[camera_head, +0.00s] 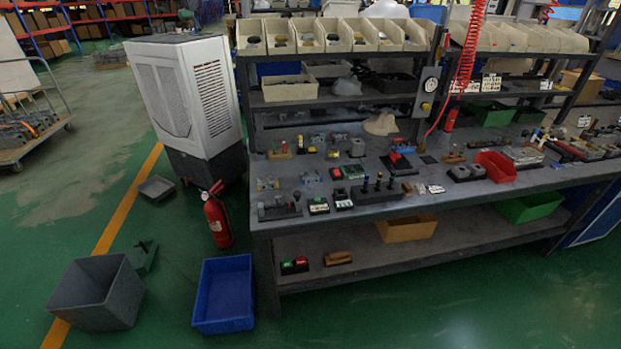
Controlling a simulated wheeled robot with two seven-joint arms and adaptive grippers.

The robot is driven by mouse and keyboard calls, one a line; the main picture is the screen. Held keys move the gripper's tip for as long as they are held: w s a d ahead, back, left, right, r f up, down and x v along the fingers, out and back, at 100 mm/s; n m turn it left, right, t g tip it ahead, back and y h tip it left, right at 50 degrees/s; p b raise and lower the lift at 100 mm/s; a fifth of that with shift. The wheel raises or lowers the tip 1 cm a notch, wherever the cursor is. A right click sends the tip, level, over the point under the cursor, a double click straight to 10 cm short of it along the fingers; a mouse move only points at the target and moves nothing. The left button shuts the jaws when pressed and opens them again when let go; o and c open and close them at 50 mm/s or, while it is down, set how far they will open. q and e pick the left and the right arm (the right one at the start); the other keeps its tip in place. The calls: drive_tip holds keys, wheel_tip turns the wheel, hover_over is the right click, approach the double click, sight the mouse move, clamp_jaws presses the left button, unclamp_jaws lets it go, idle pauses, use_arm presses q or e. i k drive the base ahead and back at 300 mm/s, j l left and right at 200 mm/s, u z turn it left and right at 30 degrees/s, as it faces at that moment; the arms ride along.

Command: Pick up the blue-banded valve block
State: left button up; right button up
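Several small metallic grey blocks that look like valve blocks lie on the grey workbench (430,199). One greyish block with a bluish tint (311,177) lies near the bench's left front. Others with bluish parts (318,140) lie farther back. They are too small in this view to tell which one bears a blue band. Neither of my grippers is in view.
A red tray (495,167) stands on the bench among many small parts. Beige bins (280,37) line the upper shelf. On the floor are a blue crate (224,293), a grey crate (97,293), a fire extinguisher (217,219) and a white cooler (187,92).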

sight(312, 180)
drive_tip(key=i+j+z, duration=0.4)
drive_tip(key=i+j, duration=0.35)
drive_tip(key=j, duration=0.15)
